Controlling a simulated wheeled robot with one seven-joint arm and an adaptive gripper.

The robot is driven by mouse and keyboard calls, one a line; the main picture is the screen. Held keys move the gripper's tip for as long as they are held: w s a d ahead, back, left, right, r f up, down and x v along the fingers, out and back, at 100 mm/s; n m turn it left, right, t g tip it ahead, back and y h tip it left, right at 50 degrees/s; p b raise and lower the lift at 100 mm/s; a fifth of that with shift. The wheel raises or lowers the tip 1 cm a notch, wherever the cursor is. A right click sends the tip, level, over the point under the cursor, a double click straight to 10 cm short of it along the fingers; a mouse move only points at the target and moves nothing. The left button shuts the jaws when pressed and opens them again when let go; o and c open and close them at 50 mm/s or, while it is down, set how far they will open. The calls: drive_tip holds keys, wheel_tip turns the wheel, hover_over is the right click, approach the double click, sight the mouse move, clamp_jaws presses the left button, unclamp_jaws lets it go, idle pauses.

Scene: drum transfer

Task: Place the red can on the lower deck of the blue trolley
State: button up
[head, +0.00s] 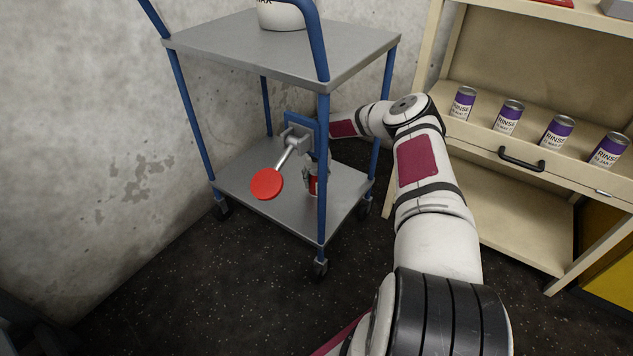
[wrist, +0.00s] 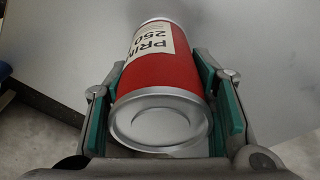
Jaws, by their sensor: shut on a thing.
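The blue trolley (head: 322,130) has blue posts, a grey upper deck (head: 290,52) and a grey lower deck (head: 262,208). My gripper (head: 312,178) is between the decks, low over the right part of the lower deck. It is shut on the red can (wrist: 165,78), which has a white label and silver ends. In the wrist view the can sits between the teal finger pads, its near lid facing the camera. In the head view only a small red part of the can shows beside a front post. I cannot tell whether its bottom touches the deck.
A red disc (head: 267,184) on a grey rod and blue plate sticks out at the trolley, left of my gripper. A white container (head: 281,16) stands on the upper deck. A cream shelf unit with several purple-labelled cans (head: 463,103) stands at right. The lower deck's left part is clear.

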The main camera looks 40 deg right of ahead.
drive_tip(key=o, duration=1.5)
drive_tip(key=shift+c, duration=0.2)
drive_tip(key=r+p, duration=0.1)
drive_tip(key=r, duration=0.1)
drive_tip(key=r+p, duration=0.1)
drive_tip(key=r, duration=0.1)
drive_tip(key=r+p, duration=0.1)
drive_tip(key=r, duration=0.1)
drive_tip(key=shift+s+a+r, duration=0.15)
drive_tip(key=shift+s+r, duration=0.15)
drive_tip(key=shift+s, duration=0.05)
drive_tip(key=shift+s+r+p, duration=0.15)
drive_tip(key=shift+r+p, duration=0.2)
drive_tip(key=shift+r, duration=0.15)
